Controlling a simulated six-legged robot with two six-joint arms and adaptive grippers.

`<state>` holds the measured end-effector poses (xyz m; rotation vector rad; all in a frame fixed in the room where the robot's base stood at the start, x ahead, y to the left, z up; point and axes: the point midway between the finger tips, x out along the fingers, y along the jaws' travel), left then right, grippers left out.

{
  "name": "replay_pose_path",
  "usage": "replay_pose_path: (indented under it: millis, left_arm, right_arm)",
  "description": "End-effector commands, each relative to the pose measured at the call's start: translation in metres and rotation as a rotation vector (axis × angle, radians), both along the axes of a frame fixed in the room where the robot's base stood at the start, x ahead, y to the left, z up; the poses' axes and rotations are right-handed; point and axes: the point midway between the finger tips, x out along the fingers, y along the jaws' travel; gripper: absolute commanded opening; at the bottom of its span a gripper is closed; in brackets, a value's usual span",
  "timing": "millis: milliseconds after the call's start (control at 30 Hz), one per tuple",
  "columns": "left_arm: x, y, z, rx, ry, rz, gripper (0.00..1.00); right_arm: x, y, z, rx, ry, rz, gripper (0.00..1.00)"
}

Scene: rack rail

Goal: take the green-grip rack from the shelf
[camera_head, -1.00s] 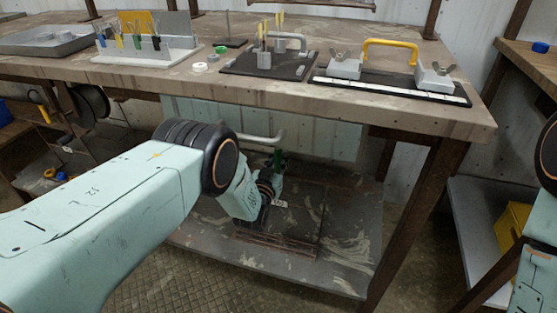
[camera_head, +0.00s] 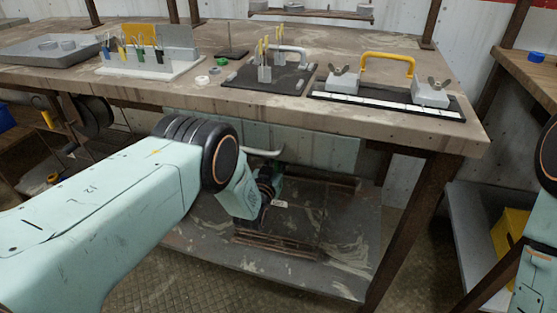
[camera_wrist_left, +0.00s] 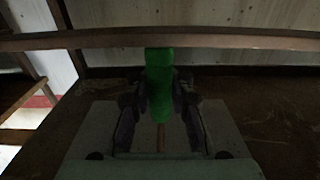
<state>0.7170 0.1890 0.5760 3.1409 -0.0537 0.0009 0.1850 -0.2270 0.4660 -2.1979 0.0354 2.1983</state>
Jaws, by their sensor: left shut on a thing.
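The green grip (camera_wrist_left: 159,85) stands upright in the left wrist view, between the two dark fingers of my left gripper (camera_wrist_left: 158,108), which are shut on it. In the head view my left gripper (camera_head: 270,182) is under the bench top, over the lower shelf (camera_head: 345,240), and a little green shows beside it. A dark brown barred frame (camera_head: 280,249), which seems to be the rack, lies low at the shelf there. My arm hides part of it. I cannot tell whether it touches the shelf. My right gripper is out of view.
The bench top (camera_head: 225,96) overhangs the gripper, with a bench leg (camera_head: 408,225) to the right.

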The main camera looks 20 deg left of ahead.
Motion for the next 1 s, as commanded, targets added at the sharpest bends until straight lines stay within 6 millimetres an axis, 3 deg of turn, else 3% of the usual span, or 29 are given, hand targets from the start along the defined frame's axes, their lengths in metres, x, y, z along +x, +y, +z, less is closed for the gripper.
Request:
replay_pose_path:
  millis: [267,1000]
  left_arm:
    - [-0.001,0.0,0.001,0.0,-0.003,0.0,0.0]
    - [-0.049,0.002,0.002,0.0,-0.001,0.0,0.0]
  right_arm:
    - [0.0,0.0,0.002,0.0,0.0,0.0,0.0]
    - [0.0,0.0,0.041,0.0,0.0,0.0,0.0]
